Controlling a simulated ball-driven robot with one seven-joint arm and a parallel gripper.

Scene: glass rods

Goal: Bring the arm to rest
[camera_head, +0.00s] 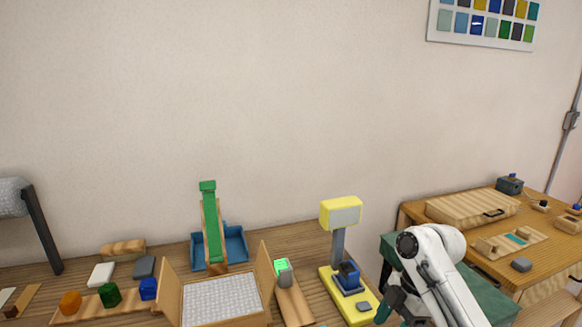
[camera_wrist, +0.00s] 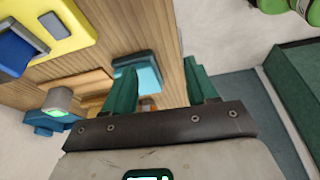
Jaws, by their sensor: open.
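My white arm reaches in from the lower right of the head view. My gripper (camera_head: 392,302) is at its low end, to the right of the yellow stand (camera_head: 344,295) and in front of a dark green surface. In the wrist view my gripper (camera_wrist: 163,88) has two green fingers spread apart with nothing between them. The wooden table (camera_wrist: 168,40) shows behind the fingers, and a light blue thing (camera_wrist: 143,68) lies behind the left one. The fingertips appear clear of all objects.
A wooden box with a pale padded floor (camera_head: 222,300) stands open left of the stand. A green ramp (camera_head: 211,225) rises from a blue tray (camera_head: 240,247). Orange, green and blue pieces sit at left. A wooden side table (camera_head: 480,232) stands right, behind my arm.

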